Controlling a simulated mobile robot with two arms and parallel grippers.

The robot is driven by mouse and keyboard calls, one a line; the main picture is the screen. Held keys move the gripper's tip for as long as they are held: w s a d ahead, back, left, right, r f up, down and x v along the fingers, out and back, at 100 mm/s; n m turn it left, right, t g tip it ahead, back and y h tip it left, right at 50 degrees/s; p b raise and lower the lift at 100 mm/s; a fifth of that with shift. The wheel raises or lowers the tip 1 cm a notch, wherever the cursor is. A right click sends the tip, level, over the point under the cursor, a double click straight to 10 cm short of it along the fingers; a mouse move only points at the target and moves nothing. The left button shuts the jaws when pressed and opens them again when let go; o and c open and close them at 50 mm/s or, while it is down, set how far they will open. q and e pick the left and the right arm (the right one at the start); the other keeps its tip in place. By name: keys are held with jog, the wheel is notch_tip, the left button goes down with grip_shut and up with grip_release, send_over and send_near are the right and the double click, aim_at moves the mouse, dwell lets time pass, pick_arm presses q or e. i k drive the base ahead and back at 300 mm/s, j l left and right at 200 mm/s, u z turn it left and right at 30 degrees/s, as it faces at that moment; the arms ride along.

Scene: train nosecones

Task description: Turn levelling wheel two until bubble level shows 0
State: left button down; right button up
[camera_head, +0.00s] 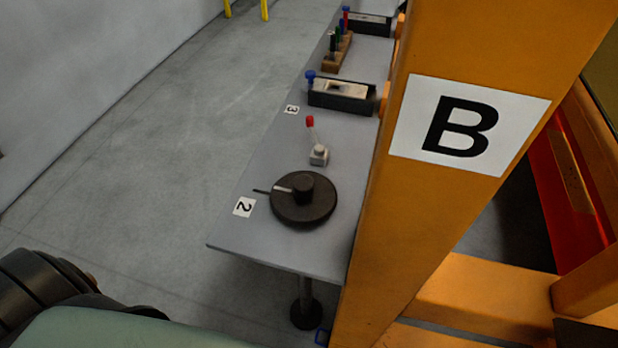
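The levelling wheel (303,211) is a dark round disc with a raised hub and a light pointer line, lying flat near the close end of a grey table (262,241). A white label "2" (244,207) sits beside it on the left. I cannot make out a bubble level for certain, nor any reading. Neither gripper shows. A dark rounded part and a pale green part at the lower left may be my own body.
An orange post (455,190) with a "B" sign (468,124) stands right of the table. A red-tipped lever (318,150), a label "3" (292,110), a black box (342,97) and a wooden block (338,52) are farther back. Open floor (150,150) lies left.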

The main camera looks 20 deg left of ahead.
aim_at(299, 197)
jog(key=k+j, duration=0.15)
jog(key=j, duration=0.25)
jog(key=j+z, duration=0.1)
jog(key=j, duration=0.4)
jog(key=k+j, duration=0.1)
jog(key=j, duration=0.4)
jog(key=j+z, duration=0.15)
jog(key=j, duration=0.35)
jog(key=k+j, duration=0.15)
jog(key=j, duration=0.35)
jog(key=i+j+z, duration=0.1)
jog(key=j, duration=0.25)
jog(key=i+j+z, duration=0.1)
jog(key=i+j, duration=0.3)
jog(key=j, duration=0.3)
jog(key=i+j+z, duration=0.15)
jog(key=j, duration=0.2)
jog(key=i+j+z, duration=0.1)
jog(key=i+j, duration=0.25)
jog(key=i, duration=0.15)
jog(key=i+j, duration=0.35)
jog(key=i, duration=0.2)
jog(key=k+l+z, duration=0.15)
jog(key=k, duration=0.3)
jog(key=k+l+z, duration=0.1)
jog(key=k, duration=0.4)
jog(key=k+l+z, duration=0.15)
jog(key=k, duration=0.3)
jog(key=l, duration=0.1)
